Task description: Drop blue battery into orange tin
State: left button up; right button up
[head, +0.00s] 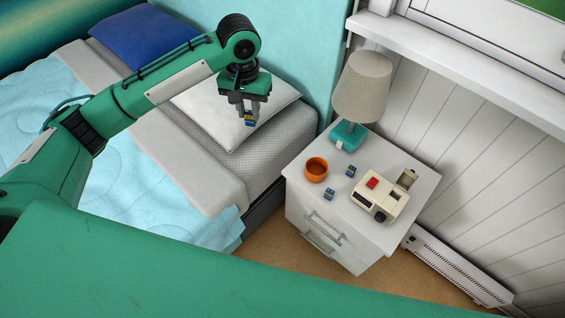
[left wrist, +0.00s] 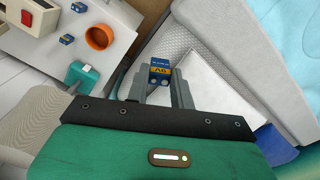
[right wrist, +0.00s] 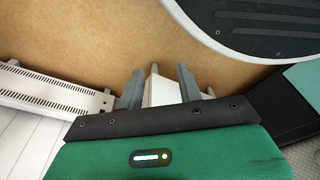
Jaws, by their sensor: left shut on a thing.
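My left gripper (head: 250,112) is shut on a blue battery (head: 249,118) with a yellow label, held in the air over the bed. The left wrist view shows this battery (left wrist: 159,70) between the fingertips. The orange tin (head: 316,169) stands open and upright on the white nightstand, right of and below the gripper in the head view; it also shows in the left wrist view (left wrist: 99,37). Two more blue batteries lie on the nightstand, one right of the tin (head: 350,171) and one in front of it (head: 328,194). My right gripper (right wrist: 161,88) has its fingers apart with nothing between them.
The white nightstand (head: 301,213) also carries a lamp with a teal base (head: 348,137) behind the tin and a cream device with a red button (head: 380,195) at the right. The bed (head: 215,190) is at the left. A radiator (head: 455,268) runs along the wall.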

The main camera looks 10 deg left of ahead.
aim_at(317, 172)
jog(key=i+l+u, duration=0.15)
jog(key=l, duration=0.45)
jog(key=l+u, duration=0.15)
jog(key=l, duration=0.45)
jog(key=i+l+u, duration=0.15)
jog(key=l, duration=0.5)
